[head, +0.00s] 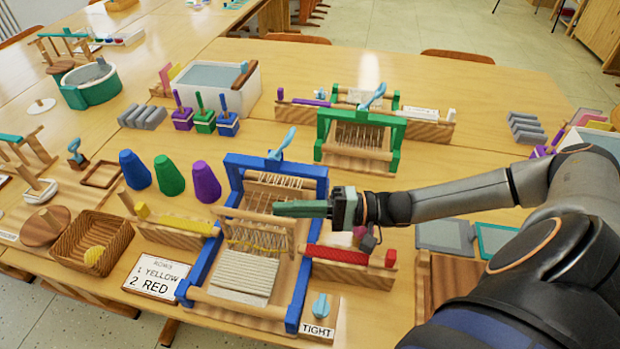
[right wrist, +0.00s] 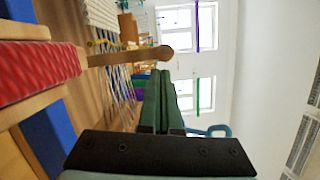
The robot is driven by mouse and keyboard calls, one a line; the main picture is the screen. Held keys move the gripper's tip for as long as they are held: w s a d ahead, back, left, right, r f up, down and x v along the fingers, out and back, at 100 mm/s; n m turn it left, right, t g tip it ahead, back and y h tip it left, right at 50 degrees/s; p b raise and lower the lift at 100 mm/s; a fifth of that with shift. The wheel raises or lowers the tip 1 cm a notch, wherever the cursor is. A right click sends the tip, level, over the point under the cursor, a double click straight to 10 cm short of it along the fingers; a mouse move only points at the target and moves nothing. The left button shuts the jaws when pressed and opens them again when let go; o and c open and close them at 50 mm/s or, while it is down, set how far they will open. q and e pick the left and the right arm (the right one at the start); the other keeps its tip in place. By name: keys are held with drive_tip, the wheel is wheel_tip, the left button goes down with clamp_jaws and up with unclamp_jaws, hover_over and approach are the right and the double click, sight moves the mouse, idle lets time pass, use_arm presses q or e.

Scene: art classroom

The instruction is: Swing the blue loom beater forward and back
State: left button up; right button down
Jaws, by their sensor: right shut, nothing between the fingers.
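The blue loom (head: 236,183) stands on the table in the head view, with pale woven cloth (head: 246,274) at its near end and a few yellow rows above it. Its beater looks like the wooden crossbar (head: 232,213) over the warp threads; my fingers partly hide it. My right gripper (head: 276,209) is shut and empty, reaching in from the right over the loom, its tips near that bar. In the right wrist view its closed green fingers (right wrist: 164,80) are just beside a round-ended wooden bar (right wrist: 130,56); I cannot tell whether they touch. My left gripper is out of view.
A red yarn shuttle (head: 350,267) lies right of the loom, a yellow one (head: 178,231) left. A green loom (head: 392,150) stands behind. A row card (head: 155,275) and a TIGHT knob (head: 320,306) are in front. Yarn cones (head: 168,175) stand at left.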

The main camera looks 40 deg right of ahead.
sight(268, 216)
drive_tip(key=shift+x, duration=1.6)
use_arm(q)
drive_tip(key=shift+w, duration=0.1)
